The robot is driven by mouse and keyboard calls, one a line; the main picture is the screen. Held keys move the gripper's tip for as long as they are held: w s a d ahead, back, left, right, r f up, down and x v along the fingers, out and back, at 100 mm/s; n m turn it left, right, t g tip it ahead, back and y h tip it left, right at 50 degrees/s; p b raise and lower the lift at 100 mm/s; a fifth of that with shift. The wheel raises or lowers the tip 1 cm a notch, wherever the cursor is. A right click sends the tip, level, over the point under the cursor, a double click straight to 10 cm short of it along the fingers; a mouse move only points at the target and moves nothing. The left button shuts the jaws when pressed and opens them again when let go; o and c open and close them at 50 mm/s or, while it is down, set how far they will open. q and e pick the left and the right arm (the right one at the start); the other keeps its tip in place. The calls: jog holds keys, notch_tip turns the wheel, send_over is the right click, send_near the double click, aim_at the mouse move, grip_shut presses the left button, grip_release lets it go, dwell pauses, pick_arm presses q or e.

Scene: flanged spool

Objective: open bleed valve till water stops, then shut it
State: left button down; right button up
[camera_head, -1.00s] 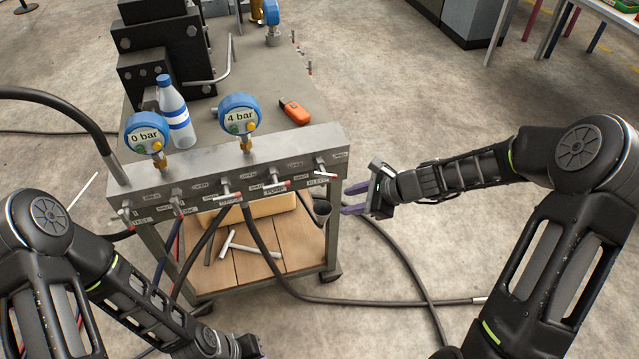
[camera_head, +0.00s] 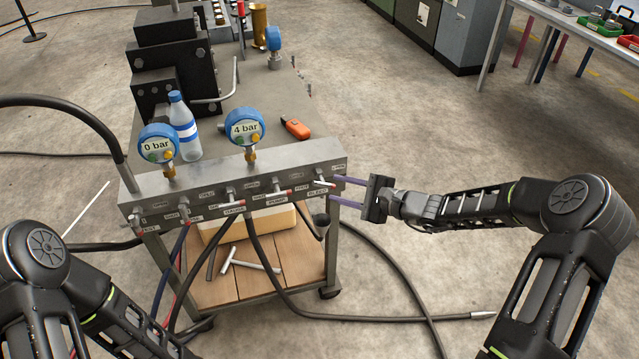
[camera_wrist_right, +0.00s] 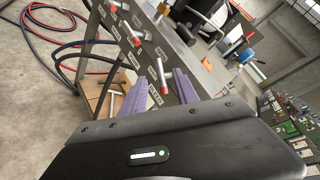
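The bleed valve is the rightmost valve on the grey manifold (camera_head: 210,183), above a label reading BLEED. Its silver T-handle (camera_head: 322,183) has a red tip, which shows in the wrist view (camera_wrist_right: 163,90). My right gripper (camera_head: 334,188) is open, its purple fingertips at the manifold's right end, close to that handle. In the wrist view the red-tipped bar lies between the two fingers (camera_wrist_right: 164,95), which stand apart; I cannot tell whether they touch it. A small dark cup (camera_head: 321,222) hangs below. I see no water flowing. My left gripper is out of the picture.
Two blue gauges stand on the manifold: one reads 0 bar (camera_head: 158,143), the other 4 bar (camera_head: 245,127). Several similar valves line its front. A bottle (camera_head: 184,128) and an orange device (camera_head: 295,128) are behind. A black hose (camera_head: 400,318) runs over the floor.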

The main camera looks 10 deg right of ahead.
aim_at(322, 185)
jog(key=p+x, duration=0.1)
jog(key=x, duration=0.6)
jog(key=shift+c, duration=0.3)
grip_shut()
